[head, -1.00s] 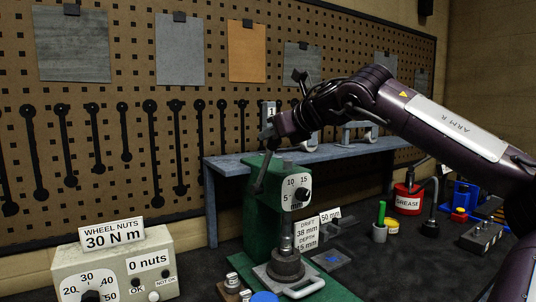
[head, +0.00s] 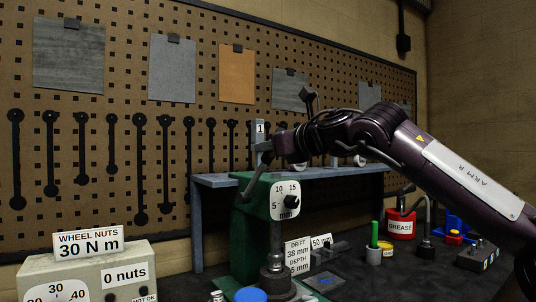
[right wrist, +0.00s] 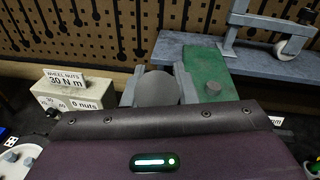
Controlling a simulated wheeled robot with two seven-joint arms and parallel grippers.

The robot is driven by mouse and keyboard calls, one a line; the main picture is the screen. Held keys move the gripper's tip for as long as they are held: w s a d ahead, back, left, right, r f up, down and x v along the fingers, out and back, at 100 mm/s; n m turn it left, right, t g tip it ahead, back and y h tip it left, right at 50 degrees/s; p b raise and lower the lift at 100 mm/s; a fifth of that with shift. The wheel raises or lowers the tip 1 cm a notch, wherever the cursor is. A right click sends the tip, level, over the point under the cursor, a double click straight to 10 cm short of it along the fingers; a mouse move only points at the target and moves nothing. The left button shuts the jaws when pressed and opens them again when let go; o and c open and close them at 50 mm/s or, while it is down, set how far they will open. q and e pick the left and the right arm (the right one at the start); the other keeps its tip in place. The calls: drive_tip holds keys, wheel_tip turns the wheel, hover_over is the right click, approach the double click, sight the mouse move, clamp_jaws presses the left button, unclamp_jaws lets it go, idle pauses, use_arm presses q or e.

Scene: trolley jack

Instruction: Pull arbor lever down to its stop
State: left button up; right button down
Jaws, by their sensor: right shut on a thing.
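The green arbor press (head: 252,225) stands on the dark bench, with a white scale plate (head: 286,200) on its upper front. Its grey lever (head: 258,176) slants up and to the right from the press head. My right gripper (head: 268,152) is shut on the lever's upper end, above the press head. The press ram points down over a round dark part (head: 277,284) on the press base. My left gripper is not in view.
A grey raised shelf (head: 330,172) stands behind the press. The wheel-nut box (head: 85,270) is at lower left. A red grease tin (head: 401,224), a green-handled tool (head: 374,234) and small blocks stand to the right. Pegboard with tools lies behind.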

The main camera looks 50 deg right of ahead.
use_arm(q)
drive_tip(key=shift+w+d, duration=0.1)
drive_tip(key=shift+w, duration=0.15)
use_arm(e)
drive_tip(key=shift+w+a+f, duration=0.1)
drive_tip(key=shift+w+f, duration=0.05)
drive_tip(key=shift+f, duration=0.55)
drive_tip(key=c, duration=1.6)
unclamp_jaws()
drive_tip(key=o, duration=0.4)
drive_tip(key=shift+s+r, duration=0.2)
drive_tip(key=shift+s, duration=0.2)
drive_tip(key=shift+o, duration=0.2)
drive_tip(key=shift+r, duration=0.2)
drive_tip(key=shift+s, duration=0.2)
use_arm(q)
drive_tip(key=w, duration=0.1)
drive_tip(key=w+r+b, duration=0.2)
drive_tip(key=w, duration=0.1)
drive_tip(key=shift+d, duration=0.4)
use_arm(e)
drive_tip(key=v, duration=0.7)
drive_tip(key=shift+s, duration=0.2)
